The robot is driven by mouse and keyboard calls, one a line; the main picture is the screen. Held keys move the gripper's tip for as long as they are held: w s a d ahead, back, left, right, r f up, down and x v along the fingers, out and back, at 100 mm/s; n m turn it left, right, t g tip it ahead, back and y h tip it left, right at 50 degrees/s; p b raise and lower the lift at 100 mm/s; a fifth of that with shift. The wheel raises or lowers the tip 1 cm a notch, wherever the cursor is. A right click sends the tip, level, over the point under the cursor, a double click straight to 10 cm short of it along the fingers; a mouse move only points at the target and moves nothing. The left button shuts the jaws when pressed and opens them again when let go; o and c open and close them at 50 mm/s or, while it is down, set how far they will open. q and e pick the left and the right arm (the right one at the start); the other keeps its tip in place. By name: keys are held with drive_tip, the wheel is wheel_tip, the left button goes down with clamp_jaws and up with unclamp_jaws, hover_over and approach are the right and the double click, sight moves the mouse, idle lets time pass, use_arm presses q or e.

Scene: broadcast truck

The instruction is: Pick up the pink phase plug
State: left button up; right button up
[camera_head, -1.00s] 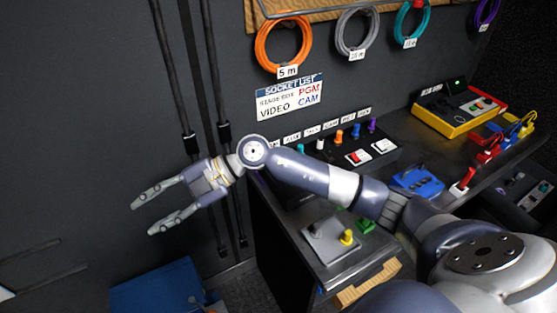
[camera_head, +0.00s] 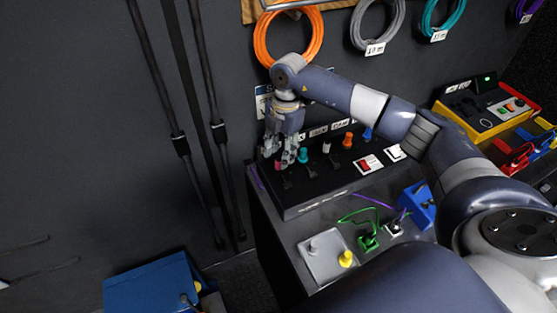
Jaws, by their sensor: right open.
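The pink phase plug (camera_head: 278,164) stands at the left end of the row of plugs on the black socket panel (camera_head: 320,198). Only a small part of it shows, between and behind my right fingers. My right gripper (camera_head: 278,158) points down over that end of the panel, with its jaws open and the fingertips close around the pink plug. I cannot tell whether the fingers touch it. My left gripper is not in view.
A teal plug (camera_head: 302,155) stands close to the right of my fingers. A white plug (camera_head: 326,146), an orange plug (camera_head: 347,141) and a blue plug (camera_head: 367,134) follow. A grey box (camera_head: 324,262) with a yellow knob sits in front. Coiled cables hang on the wall.

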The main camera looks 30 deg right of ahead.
sight(278, 157)
drive_tip(key=f, duration=0.2)
drive_tip(key=f+p, duration=0.1)
drive_tip(key=shift+w+a, duration=0.1)
drive_tip(key=shift+w, duration=0.15)
drive_tip(key=shift+w+f, duration=0.1)
drive_tip(key=shift+f, duration=0.6)
drive_tip(key=shift+r, duration=0.1)
drive_tip(key=c, duration=0.8)
clamp_jaws()
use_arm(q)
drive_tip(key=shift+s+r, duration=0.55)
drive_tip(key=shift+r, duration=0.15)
use_arm(e)
drive_tip(key=shift+r, duration=0.15)
